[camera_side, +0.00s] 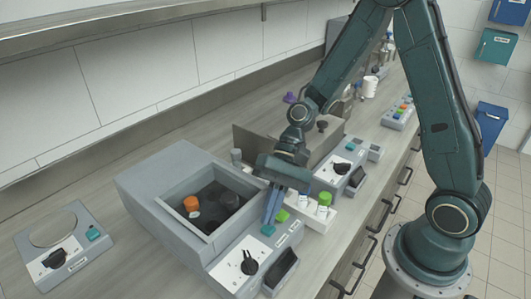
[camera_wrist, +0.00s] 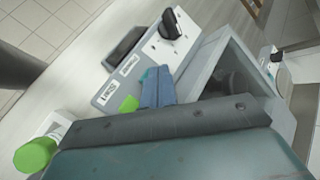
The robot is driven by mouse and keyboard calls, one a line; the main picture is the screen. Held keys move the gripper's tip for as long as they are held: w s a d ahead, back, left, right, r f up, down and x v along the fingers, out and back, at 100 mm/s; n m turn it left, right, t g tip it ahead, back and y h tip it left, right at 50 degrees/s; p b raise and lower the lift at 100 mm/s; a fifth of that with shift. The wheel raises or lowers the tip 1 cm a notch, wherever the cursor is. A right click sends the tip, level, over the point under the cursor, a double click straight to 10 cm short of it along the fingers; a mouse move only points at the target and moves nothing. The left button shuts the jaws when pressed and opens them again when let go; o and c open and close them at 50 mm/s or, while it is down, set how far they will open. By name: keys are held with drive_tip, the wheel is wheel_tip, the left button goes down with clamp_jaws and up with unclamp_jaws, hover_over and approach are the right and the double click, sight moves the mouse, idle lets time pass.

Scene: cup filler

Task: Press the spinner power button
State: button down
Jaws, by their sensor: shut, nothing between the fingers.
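The spinner (camera_side: 150,195) is a grey box with an open well, and its control panel (camera_side: 225,272) faces the front right. The panel has a black knob (camera_side: 250,262), a teal button (camera_side: 268,230) and a green button (camera_side: 282,215). The green button also shows in the wrist view (camera_wrist: 129,104), beside a small label. My gripper (camera_side: 269,220) is shut and empty, pointing down at the panel between the teal and green buttons. In the wrist view its fingertips (camera_wrist: 158,75) cover part of the teal button. I cannot tell whether they touch it.
An orange-capped tube (camera_side: 191,204) sits in the well. A white rack (camera_side: 318,219) with a green-capped vial (camera_side: 324,199) stands close right of my gripper. Another device with a black knob (camera_side: 341,168) is behind it. A scale-like device (camera_side: 65,242) is at the far left.

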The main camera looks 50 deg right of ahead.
drive_tip(key=shift+r, duration=3)
drive_tip(key=s+d+r+n+t+h, duration=0.6)
drive_tip(key=s+d+r+h, duration=0.3)
drive_tip(key=s+d+r, duration=0.2)
drive_tip(key=shift+s+d+r+n+t, duration=0.3)
drive_tip(key=shift+d+t, duration=0.5)
drive_tip(key=shift+d, duration=0.35)
